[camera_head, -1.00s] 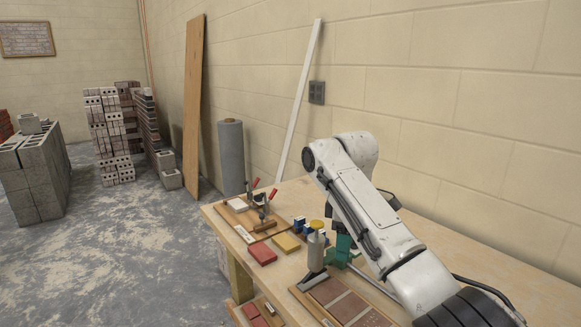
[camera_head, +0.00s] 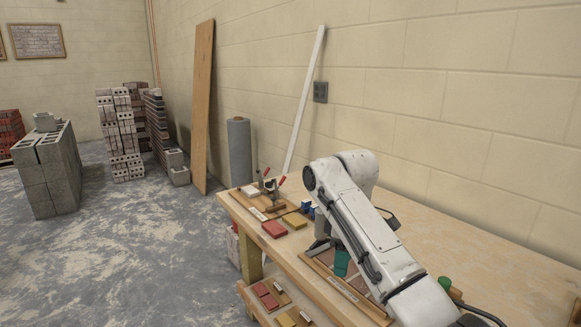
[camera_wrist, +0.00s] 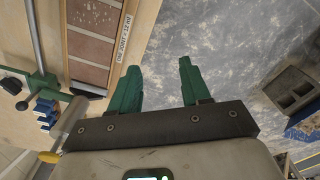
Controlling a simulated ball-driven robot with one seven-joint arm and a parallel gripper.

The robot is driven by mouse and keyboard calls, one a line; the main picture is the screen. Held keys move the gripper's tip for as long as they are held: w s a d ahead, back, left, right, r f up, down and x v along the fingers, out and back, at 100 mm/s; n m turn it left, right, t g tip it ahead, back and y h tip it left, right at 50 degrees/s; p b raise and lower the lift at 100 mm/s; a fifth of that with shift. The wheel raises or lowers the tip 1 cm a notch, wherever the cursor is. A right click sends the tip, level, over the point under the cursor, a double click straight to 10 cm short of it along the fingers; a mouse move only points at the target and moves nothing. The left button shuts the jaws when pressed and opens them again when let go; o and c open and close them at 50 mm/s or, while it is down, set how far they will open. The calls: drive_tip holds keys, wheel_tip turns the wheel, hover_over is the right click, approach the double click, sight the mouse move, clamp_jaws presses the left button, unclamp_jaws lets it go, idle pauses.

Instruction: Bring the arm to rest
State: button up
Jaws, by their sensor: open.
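My gripper (camera_wrist: 157,84) is open in the wrist view, with its two green fingers apart and nothing between them. Its left finger overlaps the edge of the workbench (camera_wrist: 148,20), and its right finger is over the grey floor. In the head view my white arm reaches over the workbench (camera_head: 480,245) and bends at a raised elbow. It hides part of the bench top. A green part shows beside the arm there, but I cannot tell whether it is a finger of mine or a bench tool.
A framed brick panel (camera_wrist: 98,22) lies left of my fingers, with a green clamp (camera_wrist: 42,84) beyond it. Red (camera_head: 274,229) and yellow (camera_head: 294,221) blocks lie on the bench. A grey block stack (camera_head: 50,170) stands on the floor at left. Open floor lies between.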

drive_tip(key=s+d+f+m+y, duration=0.1)
drive_tip(key=s+f+m, duration=0.2)
drive_tip(key=s+f, duration=0.75)
drive_tip(key=s+f+m+y, duration=0.1)
drive_tip(key=s+f+m, duration=0.2)
drive_tip(key=s+f, duration=0.75)
drive_tip(key=s+d+f+m, duration=0.1)
drive_tip(key=s+d+m, duration=0.1)
drive_tip(key=s+d, duration=0.3)
drive_tip(key=s+d+f+m+h, duration=0.1)
drive_tip(key=s+d, duration=0.4)
drive_tip(key=s, duration=0.7)
drive_tip(key=s+d+f+m+t+h, duration=0.1)
drive_tip(key=s+d+f+m, duration=0.2)
drive_tip(key=s, duration=0.6)
drive_tip(key=shift+s+d+m, duration=0.3)
drive_tip(key=shift+d+m, duration=0.6)
drive_tip(key=shift+m, duration=0.2)
